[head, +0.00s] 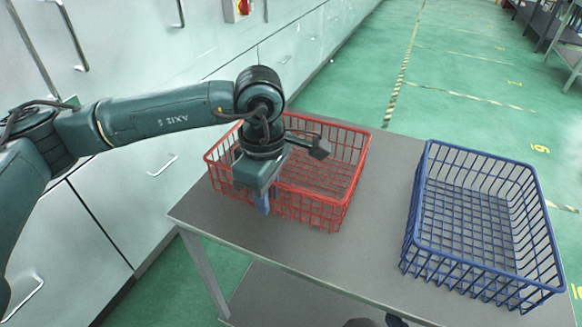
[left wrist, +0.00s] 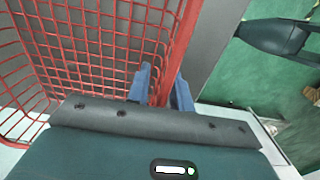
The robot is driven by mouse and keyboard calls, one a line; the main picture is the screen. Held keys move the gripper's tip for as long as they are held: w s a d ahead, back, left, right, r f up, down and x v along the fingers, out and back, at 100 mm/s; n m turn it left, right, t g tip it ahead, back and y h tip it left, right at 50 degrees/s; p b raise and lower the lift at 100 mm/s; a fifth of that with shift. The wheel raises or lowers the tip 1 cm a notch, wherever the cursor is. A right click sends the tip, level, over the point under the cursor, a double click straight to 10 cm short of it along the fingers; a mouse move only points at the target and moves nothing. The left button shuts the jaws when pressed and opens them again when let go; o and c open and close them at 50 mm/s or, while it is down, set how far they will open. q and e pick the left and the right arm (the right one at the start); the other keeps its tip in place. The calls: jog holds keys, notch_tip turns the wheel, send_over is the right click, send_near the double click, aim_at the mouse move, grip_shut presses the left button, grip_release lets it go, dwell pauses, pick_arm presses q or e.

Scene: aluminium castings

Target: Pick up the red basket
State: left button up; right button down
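The red wire basket (head: 345,178) stands upright on the grey table (head: 290,247), at its left end. My left gripper (head: 266,203) points down at the basket's near wall. In the left wrist view its two blue fingers (left wrist: 163,88) stand apart, one on each side of the red wall (left wrist: 177,45). The fingers look open around the wall, with no clear grip on it. The wrist hides part of the basket in the head view.
A blue wire basket (head: 422,185) stands empty on the right part of the table, with a bare strip of tabletop between the baskets. Pale cabinets (head: 205,65) with handles line the left side behind the table. Green floor (head: 360,70) lies open beyond.

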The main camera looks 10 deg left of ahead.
pick_arm(q)
grip_shut()
jog(key=shift+r, duration=0.1)
dwell(0.3)
